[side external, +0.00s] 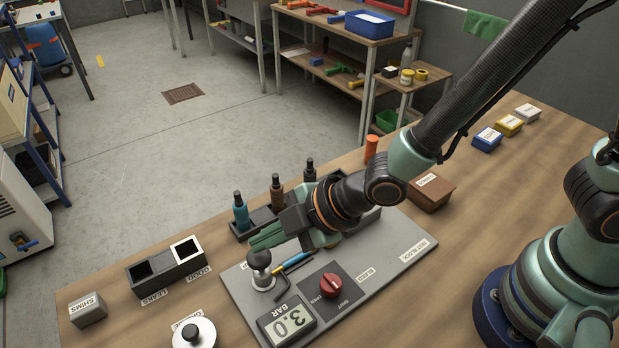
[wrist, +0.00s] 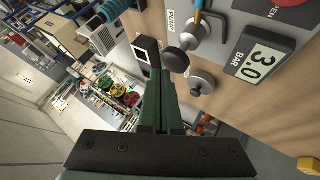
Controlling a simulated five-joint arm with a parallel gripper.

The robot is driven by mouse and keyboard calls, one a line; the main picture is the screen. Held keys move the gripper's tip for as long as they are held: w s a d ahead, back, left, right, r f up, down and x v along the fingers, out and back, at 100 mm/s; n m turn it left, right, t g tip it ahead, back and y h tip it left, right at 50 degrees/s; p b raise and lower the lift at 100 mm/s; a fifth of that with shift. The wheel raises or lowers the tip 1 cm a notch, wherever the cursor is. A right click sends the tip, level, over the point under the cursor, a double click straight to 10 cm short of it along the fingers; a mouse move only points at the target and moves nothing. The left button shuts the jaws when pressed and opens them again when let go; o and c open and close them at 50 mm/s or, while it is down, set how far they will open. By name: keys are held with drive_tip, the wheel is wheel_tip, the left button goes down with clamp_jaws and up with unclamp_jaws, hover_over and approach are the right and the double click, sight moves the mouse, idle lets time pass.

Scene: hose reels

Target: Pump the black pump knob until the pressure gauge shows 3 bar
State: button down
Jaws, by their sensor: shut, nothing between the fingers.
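The black pump knob (side external: 260,259) sits on its silver pump body at the left end of the grey panel (side external: 385,259). In the wrist view the black knob (wrist: 176,60) shows beside the PUMP label. The pressure gauge (side external: 287,320) reads 3.0 BAR, and its display (wrist: 261,63) reads 3.0 in the wrist view too. My gripper (side external: 256,241) is shut and empty, with its green fingers just behind and above the knob. In the wrist view my gripper (wrist: 154,82) appears to the left of and below the knob, seemingly apart from it.
A red rotary knob (side external: 331,285) marked OPEN and SHUT stands right of the pump. Bottles (side external: 241,213) stand behind my gripper. A black two-bin box (side external: 166,268) and a silver knobbed disc (side external: 194,333) are left.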

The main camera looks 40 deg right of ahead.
sight(267, 255)
drive_tip(key=shift+r, duration=0.25)
drive_tip(key=shift+r, duration=2.55)
drive_tip(key=w+d+r+m+h, duration=0.2)
drive_tip(key=d+r+m, duration=0.15)
drive_tip(key=d, duration=0.45)
drive_tip(key=w+d+r+m+h, duration=0.1)
drive_tip(key=d+r+m, duration=0.1)
drive_tip(key=d+m, duration=0.4)
drive_tip(key=s+d+r+m+h, duration=0.1)
drive_tip(key=s+d+r+m, duration=0.1)
drive_tip(key=d, duration=0.6)
drive_tip(key=s+d+r+m+g+h, duration=0.1)
drive_tip(key=s+d+r+m+h, duration=0.1)
drive_tip(key=s+d+m, duration=0.2)
drive_tip(key=d+m, duration=0.2)
drive_tip(key=d, duration=0.2)
drive_tip(key=shift+s, duration=0.15)
